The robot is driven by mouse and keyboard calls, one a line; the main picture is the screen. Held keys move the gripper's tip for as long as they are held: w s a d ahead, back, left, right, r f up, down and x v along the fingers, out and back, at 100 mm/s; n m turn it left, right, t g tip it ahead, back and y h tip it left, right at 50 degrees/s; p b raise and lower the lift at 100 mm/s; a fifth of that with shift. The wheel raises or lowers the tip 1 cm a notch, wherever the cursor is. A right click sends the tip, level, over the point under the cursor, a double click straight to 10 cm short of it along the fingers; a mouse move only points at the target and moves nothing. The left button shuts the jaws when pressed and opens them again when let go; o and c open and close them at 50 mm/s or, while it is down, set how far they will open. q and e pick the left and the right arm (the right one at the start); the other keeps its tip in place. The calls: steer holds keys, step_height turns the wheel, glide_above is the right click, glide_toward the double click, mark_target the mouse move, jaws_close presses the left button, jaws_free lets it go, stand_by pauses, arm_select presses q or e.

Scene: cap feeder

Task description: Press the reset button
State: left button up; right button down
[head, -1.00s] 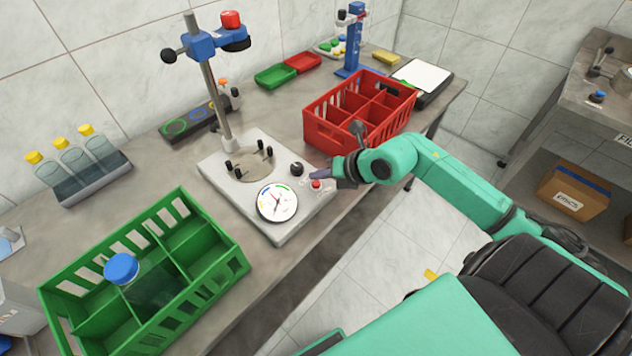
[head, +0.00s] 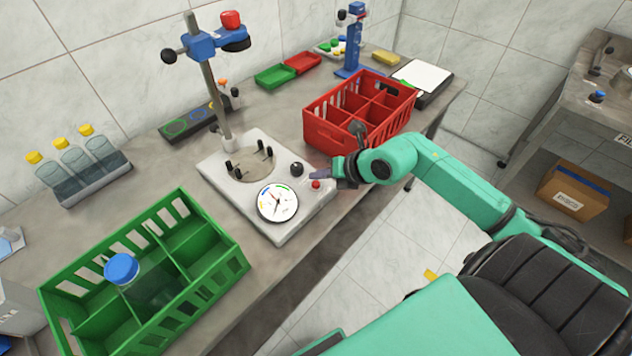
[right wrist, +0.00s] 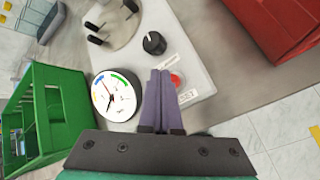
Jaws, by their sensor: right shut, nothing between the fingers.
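The red reset button (head: 316,184) sits at the right front corner of the white tester base (head: 232,208), beside the round dial (head: 277,203). In the right wrist view the button (right wrist: 176,80) shows just right of my fingertips, partly hidden by them, with a label below it. My right gripper (head: 313,175) is shut and empty, its purple-grey fingers over the base right by the button. In the right wrist view its fingers (right wrist: 160,72) point between the black knob (right wrist: 154,43) and the button. I cannot tell whether they touch the base. My left gripper is not in view.
A red crate (head: 335,135) stands just behind my right gripper. A green crate (head: 215,287) with a blue-capped bottle (head: 121,268) is at the front left. The tester's post (head: 211,95) rises behind the base. The bench between the bottles and tester is clear.

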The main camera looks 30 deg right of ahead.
steer(key=shift+f, duration=0.1)
steer(key=shift+f+b, duration=0.3)
steer(key=shift+f, duration=0.05)
steer(key=shift+f+b, duration=0.35)
steer(key=shift+f, duration=0.1)
stand_by(0.7)
stand_by(0.3)
steer(key=shift+r+p, duration=0.8)
steer(key=shift+r, duration=0.1)
step_height(320, 180, up, 5)
steer(key=p, duration=0.4)
